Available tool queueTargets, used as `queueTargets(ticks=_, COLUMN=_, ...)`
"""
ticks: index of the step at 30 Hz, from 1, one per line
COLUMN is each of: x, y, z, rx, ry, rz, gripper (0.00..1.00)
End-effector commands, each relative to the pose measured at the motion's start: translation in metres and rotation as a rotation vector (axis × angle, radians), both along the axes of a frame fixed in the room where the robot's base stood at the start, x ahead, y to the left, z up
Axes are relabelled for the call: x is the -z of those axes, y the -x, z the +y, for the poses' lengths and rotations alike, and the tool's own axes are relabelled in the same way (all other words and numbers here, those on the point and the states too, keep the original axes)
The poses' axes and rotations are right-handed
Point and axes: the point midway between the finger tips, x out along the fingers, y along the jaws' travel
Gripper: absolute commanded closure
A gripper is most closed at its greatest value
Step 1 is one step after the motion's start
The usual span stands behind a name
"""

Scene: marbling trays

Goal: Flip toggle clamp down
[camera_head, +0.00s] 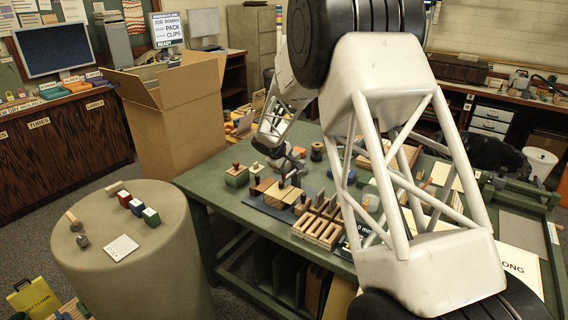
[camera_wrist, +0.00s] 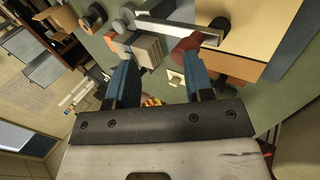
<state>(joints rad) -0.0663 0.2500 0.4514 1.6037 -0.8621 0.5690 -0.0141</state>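In the wrist view, my gripper (camera_wrist: 160,66) has two blue fingers spread apart, with nothing clearly held between them. A pale metal bar (camera_wrist: 178,26) crosses just beyond the fingertips and looks like part of the toggle clamp. A dark red rounded piece (camera_wrist: 187,45), possibly its handle grip, lies at the right fingertip; whether they touch is unclear. A grey block (camera_wrist: 148,50) lies by the left fingertip. In the head view, my gripper is small and low over the green bench, largely obscured by my own arm, and the clamp cannot be made out.
A round stand (camera_head: 150,255) with small blocks is at left. A large cardboard box (camera_head: 172,115) stands behind.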

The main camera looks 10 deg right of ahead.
Motion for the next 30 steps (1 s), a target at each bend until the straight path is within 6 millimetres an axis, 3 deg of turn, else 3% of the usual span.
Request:
queueTargets(ticks=5, x=0.003, y=-0.002, z=-0.006, rx=0.004, ry=0.001, rz=0.0, gripper=0.75)
queueTargets(ticks=9, x=0.001, y=-0.002, z=-0.006, rx=0.004, ry=0.002, rz=-0.001, gripper=0.77)
queueTargets(ticks=11, x=-0.001, y=-0.002, z=-0.006, rx=0.004, ry=0.002, rz=-0.001, gripper=0.81)
queueTargets(ticks=15, x=-0.008, y=0.0, z=-0.006, rx=0.005, ry=0.002, rz=0.0, gripper=1.0)
queueTargets(ticks=23, x=-0.04, y=0.005, z=-0.002, rx=0.002, ry=0.001, rz=0.0, gripper=1.0)
queueTargets(ticks=30, x=-0.057, y=0.028, z=0.022, rx=0.0, ry=0.0, rz=-0.002, gripper=1.0)
